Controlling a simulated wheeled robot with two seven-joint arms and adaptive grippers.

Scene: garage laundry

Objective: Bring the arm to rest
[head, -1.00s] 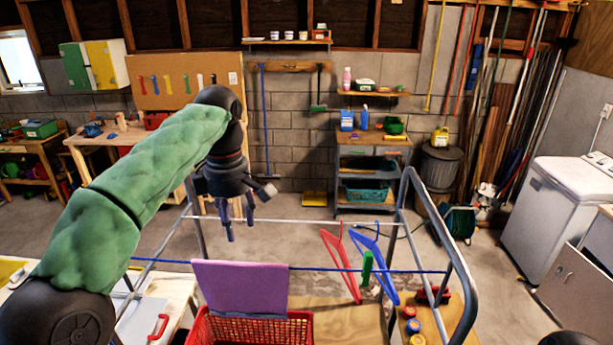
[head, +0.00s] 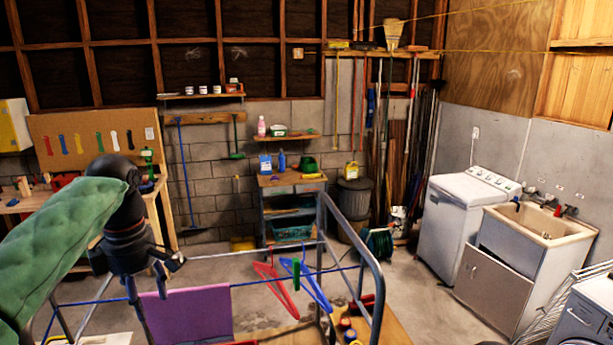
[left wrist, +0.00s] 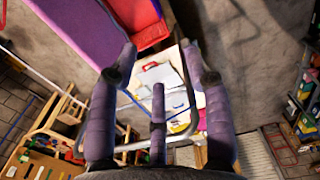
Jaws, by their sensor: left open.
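My left gripper (head: 138,297) hangs in the lower left of the head view, fingers pointing down, beside the drying rack's blue line. Its green-sleeved arm (head: 60,245) comes in from the left. In the left wrist view the purple fingers of the left gripper (left wrist: 158,68) are spread apart with nothing between them. A purple cloth (head: 187,315) hangs over the line just right of the gripper in the head view. It also shows at the top of the left wrist view (left wrist: 80,30). My right gripper is in neither view.
The metal drying rack (head: 376,280) stands in front of me. A red hanger (head: 275,288), a blue hanger (head: 312,290) and a green peg (head: 297,258) hang on its line. A washing machine (head: 462,215) and a sink (head: 540,228) stand at the right.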

